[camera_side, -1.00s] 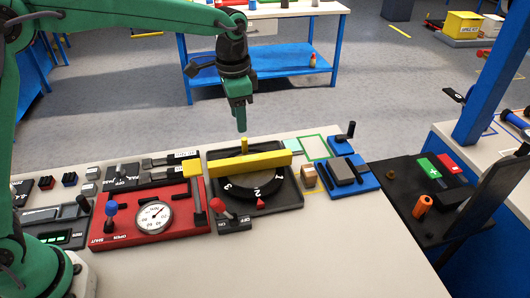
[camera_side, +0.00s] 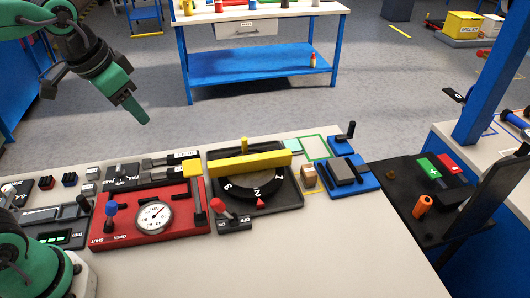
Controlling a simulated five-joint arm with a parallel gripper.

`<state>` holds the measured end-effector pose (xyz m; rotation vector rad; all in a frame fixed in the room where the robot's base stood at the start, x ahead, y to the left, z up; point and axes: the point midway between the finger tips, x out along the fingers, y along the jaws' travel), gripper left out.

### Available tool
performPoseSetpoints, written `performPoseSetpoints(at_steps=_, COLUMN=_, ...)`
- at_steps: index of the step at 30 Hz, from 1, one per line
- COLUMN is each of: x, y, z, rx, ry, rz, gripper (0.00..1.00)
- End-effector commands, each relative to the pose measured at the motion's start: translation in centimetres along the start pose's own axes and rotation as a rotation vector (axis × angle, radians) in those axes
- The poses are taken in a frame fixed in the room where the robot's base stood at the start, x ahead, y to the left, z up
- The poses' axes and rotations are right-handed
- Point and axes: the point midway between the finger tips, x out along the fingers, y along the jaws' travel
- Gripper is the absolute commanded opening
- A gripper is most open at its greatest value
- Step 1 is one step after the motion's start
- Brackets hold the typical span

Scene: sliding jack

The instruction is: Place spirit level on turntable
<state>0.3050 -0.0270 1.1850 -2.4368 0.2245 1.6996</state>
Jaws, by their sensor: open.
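The spirit level is a long yellow bar (camera_side: 238,164) lying across the turntable. The turntable (camera_side: 268,189) is a dark disc with white numbers, set in a dark square tray. A short yellow post (camera_side: 244,145) stands behind the bar. My gripper (camera_side: 143,121) is in the air at upper left, well apart from the bar. It points down and right, and nothing shows in it.
Left of the turntable is a red panel (camera_side: 180,225) with a gauge and levers. A red-knobbed lever (camera_side: 219,205) stands at the tray's front left. A wooden block (camera_side: 308,176) and blue jack (camera_side: 355,178) are at right. The front of the table is clear.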

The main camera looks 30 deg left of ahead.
Motion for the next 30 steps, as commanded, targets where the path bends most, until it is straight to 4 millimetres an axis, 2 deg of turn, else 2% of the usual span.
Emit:
performPoseSetpoints(at_steps=1, x=-0.3, y=-0.2, z=1.2, rx=-0.026, ry=0.019, rz=-0.007, gripper=0.45)
performPoseSetpoints(at_steps=6, x=-0.8, y=-0.6, z=4.6, rx=-0.110, ry=0.072, rz=-0.025, gripper=0.45)
performPoseSetpoints(at_steps=12, x=-0.6, y=-0.8, z=7.6, rx=-0.185, ry=0.119, rz=-0.040, gripper=0.45)
performPoseSetpoints(at_steps=18, x=-0.3, y=-0.8, z=8.8, rx=-0.216, ry=0.138, rz=-0.046, gripper=0.45)
performPoseSetpoints(at_steps=30, x=-0.3, y=-0.8, z=8.9, rx=-0.217, ry=0.138, rz=-0.046, gripper=0.45)
